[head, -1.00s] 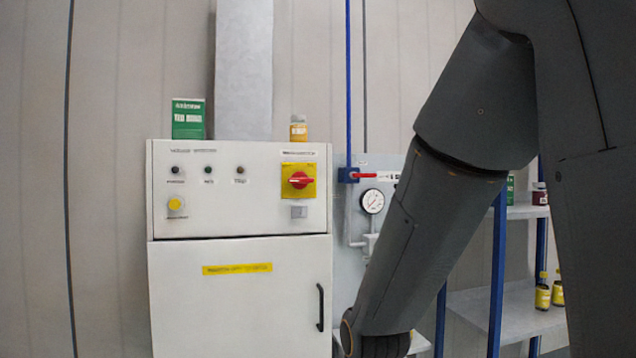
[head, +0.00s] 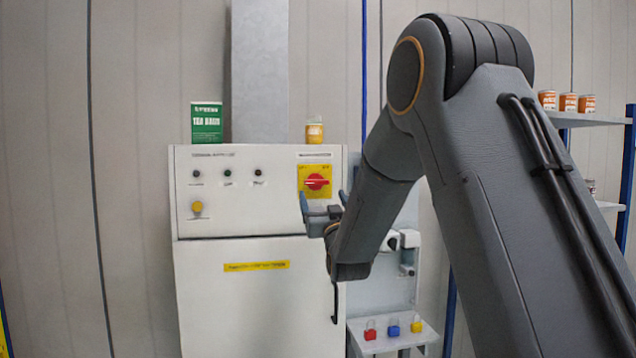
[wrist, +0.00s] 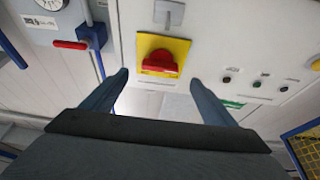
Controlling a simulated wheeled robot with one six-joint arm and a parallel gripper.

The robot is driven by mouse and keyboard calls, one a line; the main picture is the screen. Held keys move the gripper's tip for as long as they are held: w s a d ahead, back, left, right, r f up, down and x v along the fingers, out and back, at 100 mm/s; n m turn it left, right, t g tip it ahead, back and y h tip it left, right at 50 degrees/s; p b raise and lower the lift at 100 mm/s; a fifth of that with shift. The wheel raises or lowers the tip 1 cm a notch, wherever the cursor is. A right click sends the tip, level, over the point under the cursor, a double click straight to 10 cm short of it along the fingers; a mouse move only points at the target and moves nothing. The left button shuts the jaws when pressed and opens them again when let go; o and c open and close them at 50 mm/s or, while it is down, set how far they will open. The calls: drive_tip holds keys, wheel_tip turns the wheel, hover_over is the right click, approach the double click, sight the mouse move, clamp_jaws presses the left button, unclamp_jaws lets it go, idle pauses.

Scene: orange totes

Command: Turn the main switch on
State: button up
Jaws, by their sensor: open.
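The main switch is a red rotary handle (head: 317,182) on a yellow square plate (head: 306,170), at the upper right of a white cabinet's front panel (head: 240,200). Its handle lies about horizontal in the head view. The red handle (wrist: 160,62) also shows in the wrist view, upper middle, between and beyond my two fingers. My gripper (head: 323,198) is open and empty, just below and in front of the switch in the head view. In the wrist view my gripper's fingertips (wrist: 159,78) stand to either side of the yellow plate. I see no contact with the handle.
The panel also has a yellow button (head: 197,207) and several small indicators. A green box (head: 207,122) and a small jar (head: 315,131) stand on the cabinet. A red-handled valve (wrist: 70,45) is on a blue pipe. A small shelf (head: 392,342) holds coloured items at lower right.

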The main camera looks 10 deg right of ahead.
sight(318, 184)
drive_tip(key=p+x, duration=0.3)
drive_tip(key=x, duration=0.4)
drive_tip(key=shift+w+r, duration=0.2)
drive_tip(key=shift+r, duration=0.05)
drive_tip(key=shift+c, duration=0.2)
drive_tip(key=c, duration=1)
